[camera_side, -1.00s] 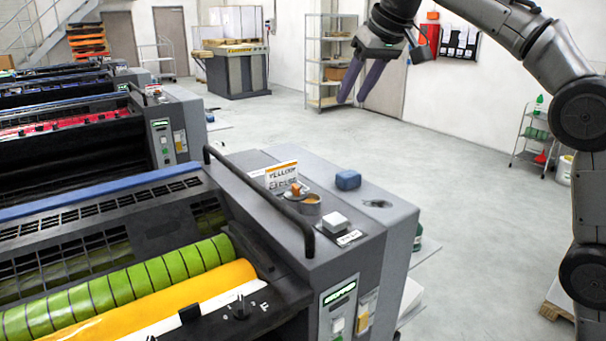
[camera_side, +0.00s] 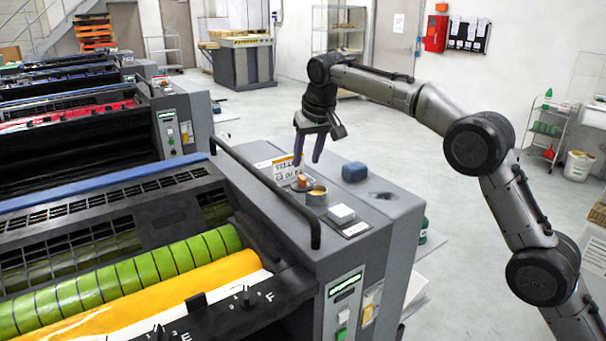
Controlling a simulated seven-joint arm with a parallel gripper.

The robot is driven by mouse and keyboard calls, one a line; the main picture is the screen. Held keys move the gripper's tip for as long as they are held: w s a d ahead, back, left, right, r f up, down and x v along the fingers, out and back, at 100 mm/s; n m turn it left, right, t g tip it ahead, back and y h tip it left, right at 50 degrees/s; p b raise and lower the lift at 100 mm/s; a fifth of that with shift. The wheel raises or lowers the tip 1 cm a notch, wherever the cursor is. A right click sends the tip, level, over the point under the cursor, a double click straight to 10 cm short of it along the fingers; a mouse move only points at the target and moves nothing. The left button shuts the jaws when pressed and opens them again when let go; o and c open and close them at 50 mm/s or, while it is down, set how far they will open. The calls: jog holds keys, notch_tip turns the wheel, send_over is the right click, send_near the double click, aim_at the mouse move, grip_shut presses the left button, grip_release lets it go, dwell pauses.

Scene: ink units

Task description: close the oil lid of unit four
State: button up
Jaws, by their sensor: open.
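On the grey top of the nearest printing unit (camera_side: 357,250), a small round metal cup (camera_side: 316,198) stands with its mouth uncovered and yellow-orange inside. Just behind and left of it is a small grey lid-like disc with an orange piece (camera_side: 301,181); whether it is hinged to the cup is too small to tell. A printed card (camera_side: 284,170) stands behind these and is partly hidden. My gripper (camera_side: 308,162) is open and empty, fingers pointing down, above and behind the cup and disc in the picture. It appears apart from them. The unit's number is not readable.
A dark raised handrail (camera_side: 262,190) runs along the left. A shallow recess (camera_side: 384,195) lies at right. Other units stand farther back.

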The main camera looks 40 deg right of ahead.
aim_at(302, 177)
jog(key=x, duration=0.6)
jog(key=shift+w+f, duration=0.1)
jog(key=shift+f, duration=0.15)
grip_shut()
